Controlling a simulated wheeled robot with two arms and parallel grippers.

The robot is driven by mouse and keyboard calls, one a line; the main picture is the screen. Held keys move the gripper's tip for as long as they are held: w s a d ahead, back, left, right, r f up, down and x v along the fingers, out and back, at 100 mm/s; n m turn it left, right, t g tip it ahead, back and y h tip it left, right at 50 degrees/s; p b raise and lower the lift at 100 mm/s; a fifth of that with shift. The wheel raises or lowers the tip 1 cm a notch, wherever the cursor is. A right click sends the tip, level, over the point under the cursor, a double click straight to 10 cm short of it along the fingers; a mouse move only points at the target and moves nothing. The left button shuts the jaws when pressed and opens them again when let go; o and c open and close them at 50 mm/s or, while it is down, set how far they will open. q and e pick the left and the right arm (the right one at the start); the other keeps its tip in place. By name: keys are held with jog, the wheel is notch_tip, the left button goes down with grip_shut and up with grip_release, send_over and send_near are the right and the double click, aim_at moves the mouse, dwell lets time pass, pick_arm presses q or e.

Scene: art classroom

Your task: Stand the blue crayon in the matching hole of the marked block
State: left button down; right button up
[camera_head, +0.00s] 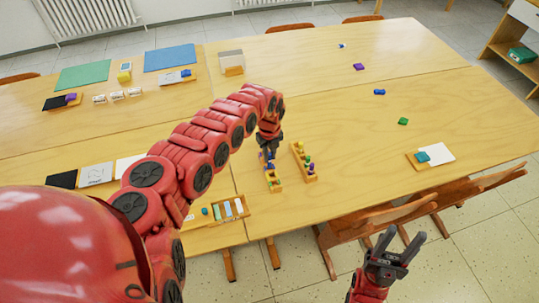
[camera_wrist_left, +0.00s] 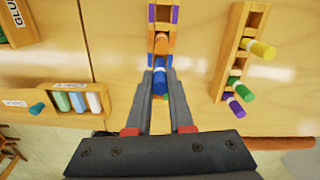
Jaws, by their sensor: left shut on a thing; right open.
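The blue crayon (camera_wrist_left: 160,83) is between the fingers of my left gripper (camera_wrist_left: 160,78), which is shut on it. It is over or at the near part of a wooden block (camera_wrist_left: 163,14) with coloured bands; a blue band shows beside the fingers. I cannot tell whether the blue crayon's lower end is in a hole. In the head view my left gripper (camera_head: 267,151) is above the left block (camera_head: 274,187), partly hiding it. My right gripper (camera_head: 392,250) is open and empty, off the table's front edge.
A second wooden block (camera_head: 298,154) with yellow, green and purple crayons stands close on the right. A chalk tray (camera_head: 247,210) lies to the left near the table edge. Chairs (camera_head: 370,222) stand in front. The table's right middle (camera_head: 340,110) is mostly clear.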

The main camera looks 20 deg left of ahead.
pick_arm(q)
jog(key=shift+f+b, duration=1.4)
jog(key=shift+b, duration=0.25)
dwell(2.4)
jog(key=c, duration=0.7)
grip_release()
jog(key=shift+o, duration=1.1)
jog(key=shift+r+p, duration=2.25)
jog(key=shift+r, duration=0.8)
